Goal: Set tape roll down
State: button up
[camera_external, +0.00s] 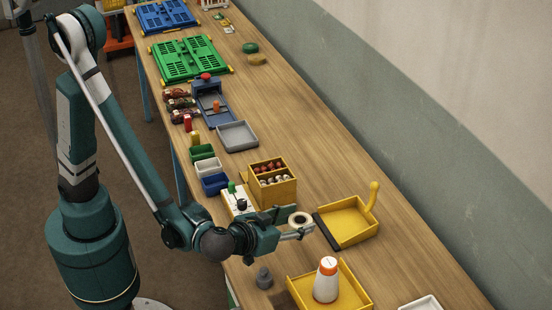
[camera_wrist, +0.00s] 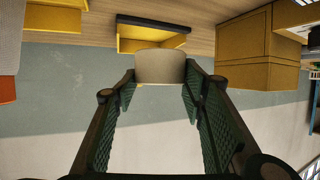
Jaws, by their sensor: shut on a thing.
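The tape roll (camera_external: 300,218) is a pale ring with a dark centre in the external view. My gripper (camera_external: 301,231) is shut on it above the table's near part, left of a yellow tray with an upright handle (camera_external: 346,224). In the wrist view the tape roll (camera_wrist: 160,66) shows as a cream band between the tips of my two green-padded fingers (camera_wrist: 160,85). Its underside and any gap to the table are hard to judge.
A yellow box of small balls (camera_external: 285,192) stands behind my gripper. A yellow tray (camera_external: 350,290) with an orange-topped white bottle (camera_external: 326,282) and a grey weight-like piece (camera_external: 264,278) lie in front. The wooden table (camera_external: 330,160) is clear along the wall.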

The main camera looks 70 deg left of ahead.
jog(key=shift+f+b, duration=0.5)
jog(key=shift+f, duration=1.75)
jog(key=shift+f+b, duration=0.55)
jog(key=shift+f, duration=1.3)
jog(key=shift+f, duration=0.15)
jog(key=o, duration=0.9)
jog(key=shift+r, duration=0.2)
jog(key=shift+v, duration=1.1)
jog(key=shift+s+d+r+p, duration=0.15)
jog(key=shift+r+p, duration=0.5)
jog(key=shift+r, duration=1.15)
jog(key=shift+s+r+p, duration=0.15)
jog(key=shift+r+p, duration=0.5)
jog(key=shift+r, duration=1.15)
